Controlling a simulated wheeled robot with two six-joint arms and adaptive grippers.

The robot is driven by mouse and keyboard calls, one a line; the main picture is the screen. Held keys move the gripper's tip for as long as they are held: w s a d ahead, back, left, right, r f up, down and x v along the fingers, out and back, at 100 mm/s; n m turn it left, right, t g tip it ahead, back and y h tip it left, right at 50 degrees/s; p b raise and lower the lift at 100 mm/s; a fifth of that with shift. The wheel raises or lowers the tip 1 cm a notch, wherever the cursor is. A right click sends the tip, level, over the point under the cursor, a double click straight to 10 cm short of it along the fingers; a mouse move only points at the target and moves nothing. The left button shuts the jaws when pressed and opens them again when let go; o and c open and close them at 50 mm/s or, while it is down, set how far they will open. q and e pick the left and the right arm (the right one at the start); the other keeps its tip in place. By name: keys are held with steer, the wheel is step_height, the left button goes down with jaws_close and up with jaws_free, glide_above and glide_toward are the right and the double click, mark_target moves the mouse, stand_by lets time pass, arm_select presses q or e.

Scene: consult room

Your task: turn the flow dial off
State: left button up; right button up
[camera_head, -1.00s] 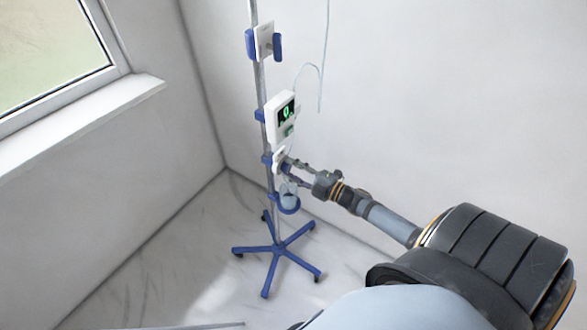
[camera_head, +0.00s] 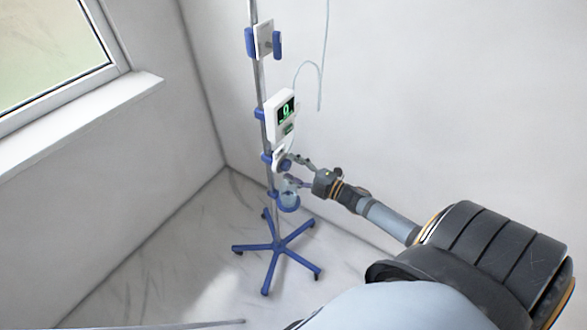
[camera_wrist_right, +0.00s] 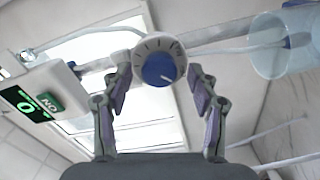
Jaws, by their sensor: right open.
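The flow dial (camera_head: 285,164) is a blue knob on a white plate on the pole, below the white device. In the right wrist view the dial (camera_wrist_right: 158,69) has dark tick marks around it, and its white pointer line aims to the lower right. My right gripper (camera_head: 297,172) is open in front of the dial. In the right wrist view the fingers of this gripper (camera_wrist_right: 160,88) stand apart on either side of the knob, with visible gaps and nothing between them. My left gripper is out of view.
The white device (camera_head: 281,115) has a green display reading 0; its green button reads ON in the wrist view. A clear cup (camera_head: 290,198) sits in a blue holder below the dial. The pole has a blue wheeled base (camera_head: 278,247). A thin tube hangs above. Window at left.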

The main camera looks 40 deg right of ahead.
steer(key=v, duration=1.2)
